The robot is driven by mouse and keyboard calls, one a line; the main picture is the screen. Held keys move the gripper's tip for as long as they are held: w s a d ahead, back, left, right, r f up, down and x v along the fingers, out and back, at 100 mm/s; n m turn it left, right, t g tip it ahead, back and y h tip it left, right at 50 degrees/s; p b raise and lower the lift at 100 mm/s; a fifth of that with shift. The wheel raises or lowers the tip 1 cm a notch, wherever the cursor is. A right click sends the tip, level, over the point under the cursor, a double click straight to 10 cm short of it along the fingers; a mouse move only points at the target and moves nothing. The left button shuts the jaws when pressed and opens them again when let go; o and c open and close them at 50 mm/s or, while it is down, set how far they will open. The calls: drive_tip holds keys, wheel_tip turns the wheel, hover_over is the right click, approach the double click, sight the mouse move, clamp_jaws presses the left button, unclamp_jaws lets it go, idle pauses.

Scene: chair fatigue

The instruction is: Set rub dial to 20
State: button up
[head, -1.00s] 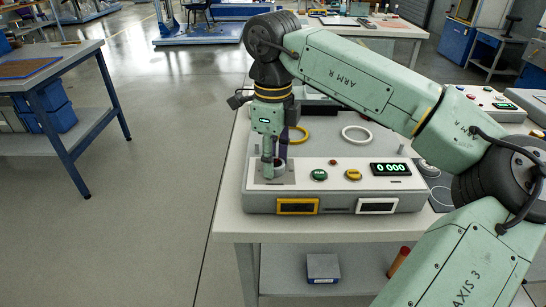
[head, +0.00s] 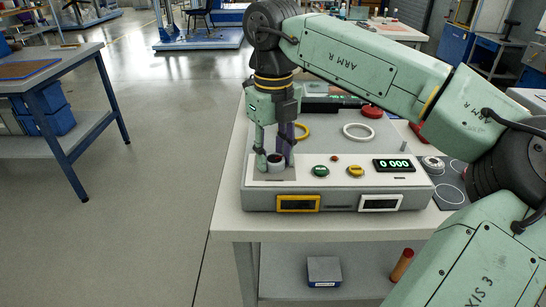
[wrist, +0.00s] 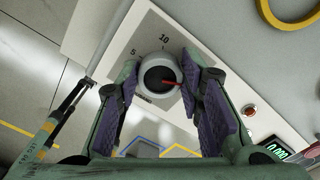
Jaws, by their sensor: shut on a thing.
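The rub dial (head: 275,160) is a round pale knob with a dark top at the left end of the grey test machine's front panel (head: 335,185). The wrist view shows the dial (wrist: 153,82) from above. Its red pointer (wrist: 172,83) points right in that view. The printed 5 and 10 (wrist: 163,40) show up and left of it; other marks are hidden by my fingers. My gripper (head: 275,157) points down with one finger on each side of the dial, shut on it; the purple finger pads (wrist: 210,115) show in the wrist view.
Right of the dial are a green button (head: 320,171), a yellow button (head: 356,171) and a display (head: 393,165) reading 0 000. A yellow ring (head: 302,132) and a white ring (head: 358,132) lie behind. Open floor is left of the bench.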

sight(274, 157)
drive_tip(key=m+b, duration=0.1)
drive_tip(key=m, duration=0.4)
drive_tip(key=shift+d, duration=0.1)
idle(0.5)
drive_tip(key=o, duration=1.2)
drive_tip(key=shift+c, duration=0.2)
wheel_tip(274, 157, up, 8)
drive_tip(key=shift+f, duration=0.2)
